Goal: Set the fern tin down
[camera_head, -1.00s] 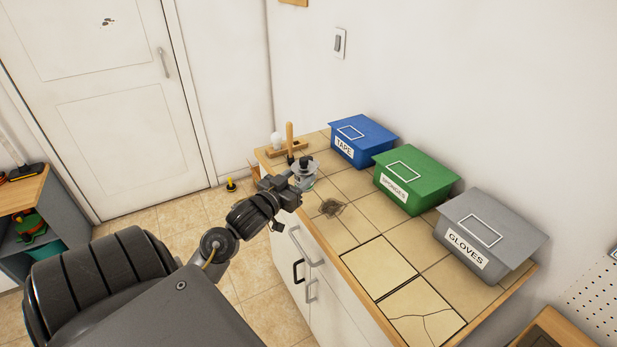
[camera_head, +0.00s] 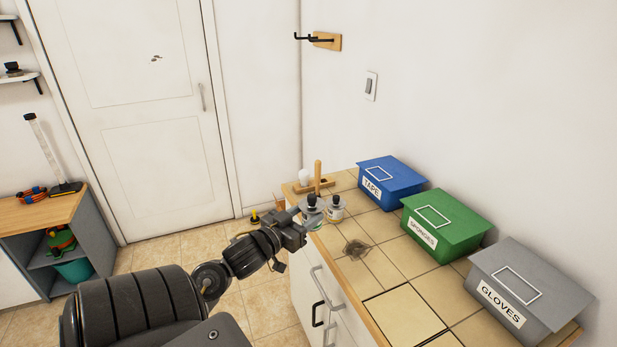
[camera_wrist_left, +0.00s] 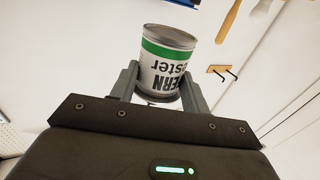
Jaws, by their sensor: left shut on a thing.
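The fern tin (camera_head: 311,216) has a white label with a green band and a black knob on top. It also shows in the left wrist view (camera_wrist_left: 165,65), with its lettering upside down and its plain metal end in sight. My left gripper (camera_head: 304,224) is shut on its sides, at the far left edge of the tiled counter (camera_head: 372,272). The gripper's two fingers also flank it in the wrist view (camera_wrist_left: 158,92). No counter shows against the tin's bare end there. My right gripper is out of view.
A second knobbed tin (camera_head: 336,212) stands just right of the fern tin. A wooden peg stand (camera_head: 318,178) is behind. Blue (camera_head: 391,183), green (camera_head: 445,226) and grey (camera_head: 530,285) bins line the wall. A dark stain (camera_head: 356,248) marks bare tiles in front.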

